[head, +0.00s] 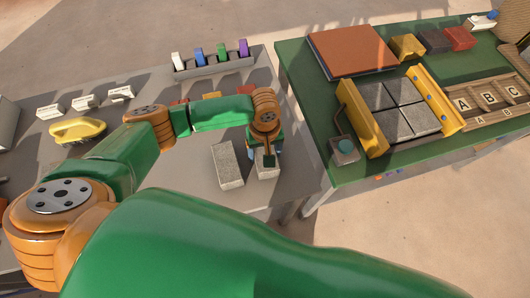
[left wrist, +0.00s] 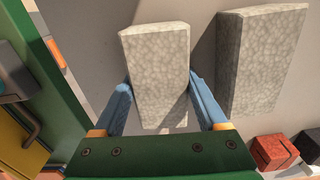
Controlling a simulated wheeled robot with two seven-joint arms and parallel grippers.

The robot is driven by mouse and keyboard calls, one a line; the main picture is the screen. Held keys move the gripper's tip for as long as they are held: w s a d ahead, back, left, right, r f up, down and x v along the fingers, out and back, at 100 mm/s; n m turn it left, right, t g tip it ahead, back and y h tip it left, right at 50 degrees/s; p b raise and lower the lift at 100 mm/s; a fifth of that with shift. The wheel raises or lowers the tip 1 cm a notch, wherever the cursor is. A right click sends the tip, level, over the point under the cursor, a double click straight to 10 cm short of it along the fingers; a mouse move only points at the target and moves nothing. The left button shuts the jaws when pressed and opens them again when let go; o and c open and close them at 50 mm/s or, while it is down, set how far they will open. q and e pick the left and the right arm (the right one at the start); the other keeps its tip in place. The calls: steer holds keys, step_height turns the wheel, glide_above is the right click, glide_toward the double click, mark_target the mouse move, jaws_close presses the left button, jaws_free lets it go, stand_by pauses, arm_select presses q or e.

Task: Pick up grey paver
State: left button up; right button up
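Two grey pavers lie side by side on the grey table. My left gripper (head: 266,158) points down over the right-hand paver (head: 263,174) in the head view. In the left wrist view that paver (left wrist: 157,62) lies between the blue fingers of the left gripper (left wrist: 160,82), one finger along each long side. The fingertips look close against its sides, but I cannot tell whether they press on it. The other grey paver (head: 228,168) lies free to its left; it also shows in the left wrist view (left wrist: 260,62). My right gripper is not in view.
A green table (head: 310,120) at right holds a yellow-sided frame (head: 361,118) with several grey slabs, a brown board (head: 350,50) and lettered wooden trays (head: 488,96). A rack of coloured pieces (head: 214,64) and a yellow tool (head: 78,129) are on the grey table. Red blocks (left wrist: 273,152) lie nearby.

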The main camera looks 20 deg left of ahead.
arm_select(q)
jaws_close()
steer(key=shift+w, duration=0.1)
steer(key=shift+r, duration=0.55)
step_height(320, 180, up, 3)
steer(key=shift+f, duration=0.2)
steer(key=s+a+r+p, duration=0.4)
steer(key=s+r+p, duration=0.3)
steer(key=s, duration=0.6)
step_height(320, 180, up, 2)
steer(key=shift+s+r, duration=0.15)
steer(key=shift+r, duration=0.05)
